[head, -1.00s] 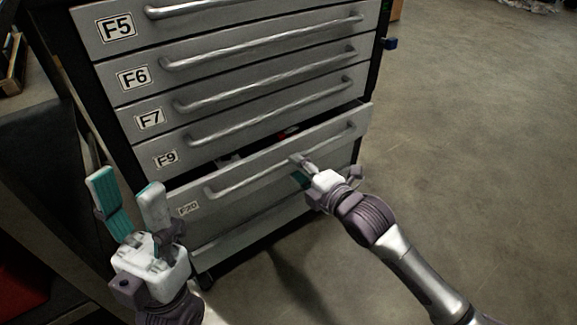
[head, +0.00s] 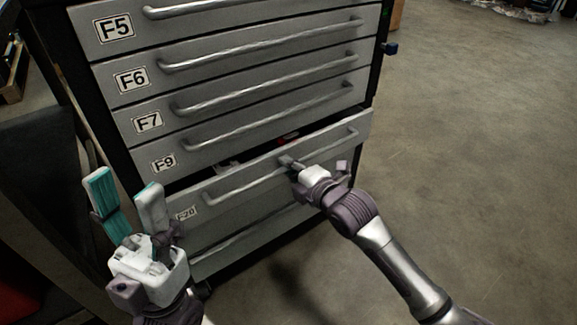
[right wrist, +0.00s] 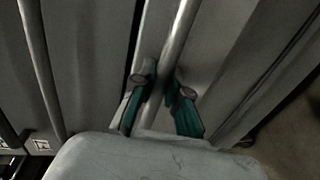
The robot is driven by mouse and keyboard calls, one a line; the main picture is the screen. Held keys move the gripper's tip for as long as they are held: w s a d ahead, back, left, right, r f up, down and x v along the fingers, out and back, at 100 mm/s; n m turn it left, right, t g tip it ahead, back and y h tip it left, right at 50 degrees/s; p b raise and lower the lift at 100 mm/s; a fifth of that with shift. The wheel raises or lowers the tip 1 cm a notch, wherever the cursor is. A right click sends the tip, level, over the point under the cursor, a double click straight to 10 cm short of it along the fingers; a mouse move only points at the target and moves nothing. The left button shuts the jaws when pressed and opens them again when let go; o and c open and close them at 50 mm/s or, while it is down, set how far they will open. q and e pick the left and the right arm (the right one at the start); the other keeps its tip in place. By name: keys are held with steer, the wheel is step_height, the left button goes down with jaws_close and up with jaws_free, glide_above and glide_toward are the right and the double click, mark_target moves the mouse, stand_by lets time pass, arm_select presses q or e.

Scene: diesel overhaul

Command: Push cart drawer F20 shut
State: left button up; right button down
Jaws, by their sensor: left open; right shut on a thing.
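Drawer F20 (head: 258,196) is the grey drawer under F9 in the head view. It stands partly open, with a dark gap above its front and something red inside. Its long bar handle (head: 235,185) crosses the front. My right gripper (head: 286,162) is at this handle, right of its middle. In the right wrist view its teal-padded fingers (right wrist: 163,92) are on either side of the handle bar (right wrist: 178,45), shut on it. My left gripper (head: 124,182) is open and empty, to the left of the drawer front.
Drawers F5 (head: 225,35), F6 (head: 235,70), F7 (head: 240,98) and F9 (head: 250,130) above are shut. Another drawer front (head: 225,258) shows below F20. Clear concrete floor (head: 470,170) lies to the right. A dark bench (head: 35,150) stands at the left.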

mark_target(278, 156)
steer(key=x, duration=0.4)
steer(key=shift+w+a+r, duration=0.1)
steer(key=shift+w+r, duration=0.05)
steer(key=shift+r, duration=0.3)
steer(key=c, duration=1.6)
jaws_free()
steer(key=o, duration=0.4)
steer(key=shift+w+a, duration=0.1)
steer(key=shift+o, duration=0.2)
